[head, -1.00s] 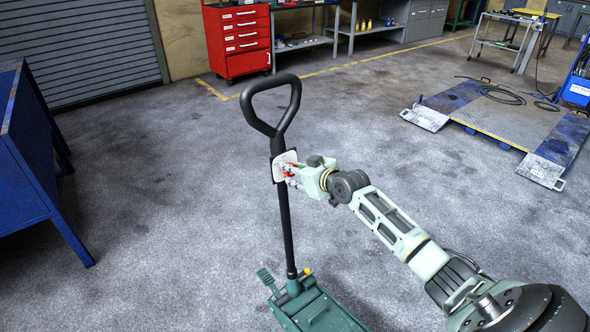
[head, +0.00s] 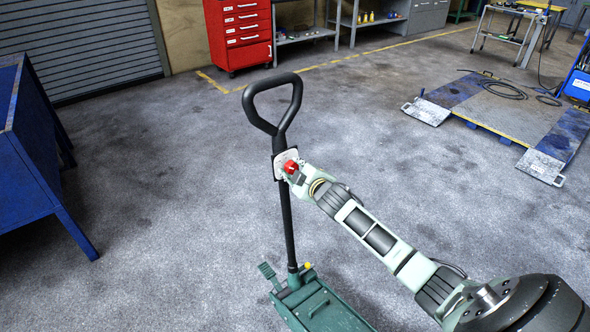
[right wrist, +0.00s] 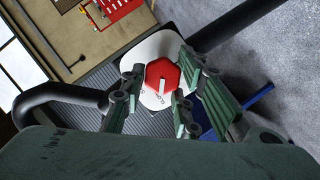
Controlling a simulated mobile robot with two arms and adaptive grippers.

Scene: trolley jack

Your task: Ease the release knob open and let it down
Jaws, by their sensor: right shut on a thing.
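The red release knob (head: 291,166) sits on a white plate (head: 280,157) on the upper part of the jack's black handle (head: 287,220). My right gripper (head: 293,169) is at the knob, reaching in from the lower right. In the right wrist view the faceted knob (right wrist: 160,78) with a white mark lies between the two fingers of my right gripper (right wrist: 160,82), which is shut on it. The white plate (right wrist: 150,48) shows behind it, with lettering partly hidden. The green jack body (head: 325,308) stands on the floor below, cut off by the picture's edge. My left gripper is out of view.
A blue bench (head: 30,150) stands at the left. A red drawer cabinet (head: 238,35) and grey shelving (head: 305,37) line the back. A low blue ramp platform (head: 505,115) lies at the right. The floor around the jack is clear.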

